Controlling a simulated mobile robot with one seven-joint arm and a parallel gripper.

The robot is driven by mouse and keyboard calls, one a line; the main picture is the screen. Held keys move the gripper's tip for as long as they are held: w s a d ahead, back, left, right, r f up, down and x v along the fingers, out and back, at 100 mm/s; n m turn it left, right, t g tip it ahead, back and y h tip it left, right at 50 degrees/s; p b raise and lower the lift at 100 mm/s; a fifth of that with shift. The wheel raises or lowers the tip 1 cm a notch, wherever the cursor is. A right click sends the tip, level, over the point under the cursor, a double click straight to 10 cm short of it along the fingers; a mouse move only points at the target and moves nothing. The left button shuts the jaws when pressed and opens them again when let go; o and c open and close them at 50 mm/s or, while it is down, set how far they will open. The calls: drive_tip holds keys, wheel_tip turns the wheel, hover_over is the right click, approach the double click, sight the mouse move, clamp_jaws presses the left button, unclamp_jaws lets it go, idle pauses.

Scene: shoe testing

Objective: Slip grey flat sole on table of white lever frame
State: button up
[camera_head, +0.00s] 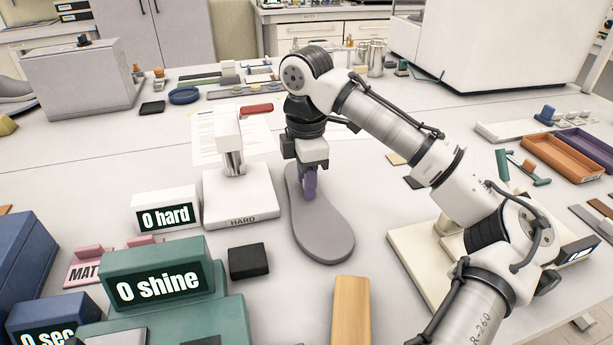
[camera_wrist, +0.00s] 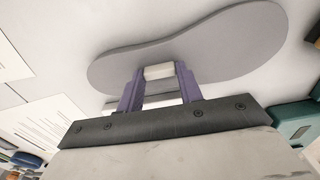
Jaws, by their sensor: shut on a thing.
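The grey flat sole (camera_head: 325,228) lies flat in the middle of the bench in the head view, its broad end toward the front. My gripper (camera_head: 309,190) points down at its far part with purple fingers. In the wrist view my gripper (camera_wrist: 158,78) is shut on a small pale block at the sole (camera_wrist: 225,45). I cannot tell whether the sole touches the bench. The white lever frame (camera_head: 262,205), marked HARD, stands just left of the sole, with a metal post over its base and a red lever at the back.
A "0 hard" display (camera_head: 167,212) stands left of the frame. A black block (camera_head: 248,261) and a tan bar (camera_head: 351,310) lie in front. A green "0 shine" unit (camera_head: 160,280) stands front left. A cream device (camera_head: 408,250) is partly hidden behind my arm at right.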

drive_tip(key=shift+f, duration=0.1)
drive_tip(key=o, duration=1.1)
wheel_tip(320, 180, up, 12)
drive_tip(key=shift+r+p, duration=0.15)
drive_tip(key=shift+p, duration=0.3)
